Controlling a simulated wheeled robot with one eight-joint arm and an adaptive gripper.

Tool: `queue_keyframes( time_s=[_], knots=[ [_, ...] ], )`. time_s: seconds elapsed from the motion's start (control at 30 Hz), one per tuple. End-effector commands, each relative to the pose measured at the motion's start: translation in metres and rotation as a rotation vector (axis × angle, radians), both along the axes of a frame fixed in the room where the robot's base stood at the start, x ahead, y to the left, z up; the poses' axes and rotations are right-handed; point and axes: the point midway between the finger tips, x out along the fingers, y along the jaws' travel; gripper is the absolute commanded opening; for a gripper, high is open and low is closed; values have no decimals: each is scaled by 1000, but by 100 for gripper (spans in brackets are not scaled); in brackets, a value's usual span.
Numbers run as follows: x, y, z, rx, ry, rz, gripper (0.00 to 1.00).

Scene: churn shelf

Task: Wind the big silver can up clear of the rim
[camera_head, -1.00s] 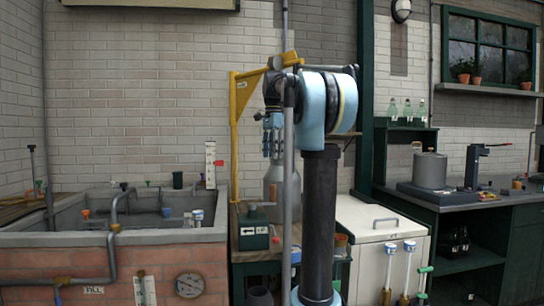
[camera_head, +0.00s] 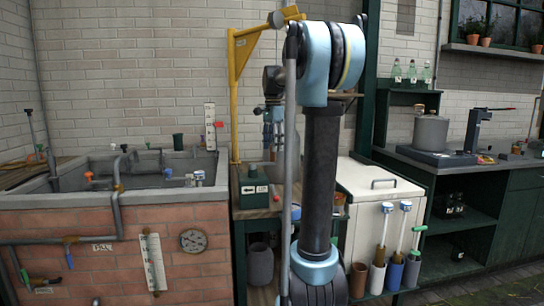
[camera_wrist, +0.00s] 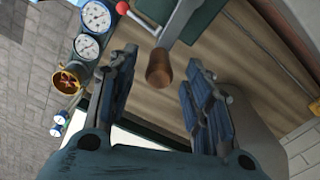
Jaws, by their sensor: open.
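A crank with a brown wooden grip (camera_wrist: 159,68) shows in the wrist view. My gripper (camera_wrist: 160,85) is open and empty, its two blue-grey fingers apart, with the grip in the gap between their tips as seen there. Whether the fingers reach around the grip I cannot tell. In the head view my gripper (camera_head: 272,152) hangs above the bench.
A yellow hoist post (camera_head: 232,95) stands behind the bench. A brick-fronted sink (camera_head: 110,210) is at left, a white chest (camera_head: 372,182) at right. Gauges (camera_wrist: 89,46) with a brass fitting show left in the wrist view. Several holders with brushes hang on the chest's front.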

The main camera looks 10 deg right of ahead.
Motion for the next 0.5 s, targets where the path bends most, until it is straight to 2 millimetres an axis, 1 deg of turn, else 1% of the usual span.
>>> queue_keyframes(
  time_s=[0.03,0.1,0.2,0.33,0.5],
  knots=[
    [0,0,-8,0,0,0,46],
    [0,0,-17,0,0,0,46],
    [0,0,-28,0,0,0,46],
    [0,0,-37,0,0,0,46],
    [0,0,-41,0,0,0,46]
  ],
)
